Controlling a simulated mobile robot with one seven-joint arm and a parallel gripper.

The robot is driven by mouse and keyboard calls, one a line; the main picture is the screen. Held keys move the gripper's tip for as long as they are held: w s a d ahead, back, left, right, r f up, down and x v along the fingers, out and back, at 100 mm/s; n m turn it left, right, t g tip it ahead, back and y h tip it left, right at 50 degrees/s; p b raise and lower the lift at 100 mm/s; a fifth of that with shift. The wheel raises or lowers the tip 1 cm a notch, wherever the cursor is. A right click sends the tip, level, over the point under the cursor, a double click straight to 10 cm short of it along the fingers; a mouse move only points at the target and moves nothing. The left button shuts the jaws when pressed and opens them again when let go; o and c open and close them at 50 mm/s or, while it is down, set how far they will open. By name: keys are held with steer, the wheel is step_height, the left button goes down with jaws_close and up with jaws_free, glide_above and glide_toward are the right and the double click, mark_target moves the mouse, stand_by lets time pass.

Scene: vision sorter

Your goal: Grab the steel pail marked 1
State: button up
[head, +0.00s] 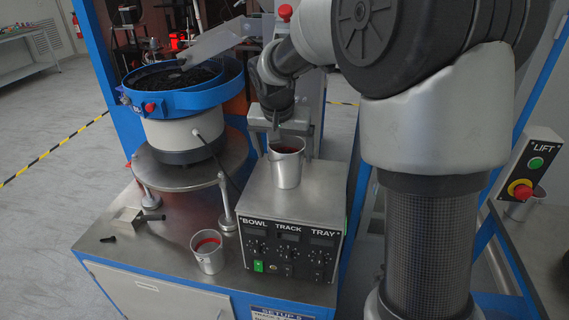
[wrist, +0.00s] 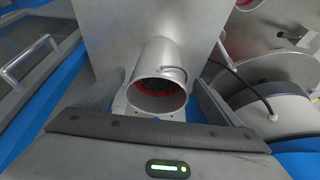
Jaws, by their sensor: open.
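A steel pail (head: 287,171) with a red inside stands upright on top of the control box (head: 255,200) in the head view. A second steel pail (head: 208,258), also red inside, stands on the steel bench top at the front. No number is readable on either. My gripper (head: 279,138) is just above and behind the pail on the box. In the wrist view my gripper (wrist: 158,88) is open, with one finger on each side of a steel pail (wrist: 166,58) whose mouth faces the camera; its inside looks dark with red. Whether the fingers touch it cannot be told.
A blue bowl feeder (head: 185,90) stands left of the box. A small metal block (head: 130,216) and a dark piece lie on the bench (head: 165,250). Another metal container (head: 522,208) is at the far right, below the LIFT panel (head: 530,170). Blue frame posts flank the bench.

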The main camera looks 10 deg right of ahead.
steer(key=shift+x, duration=3.2)
steer(key=shift+s, duration=0.15)
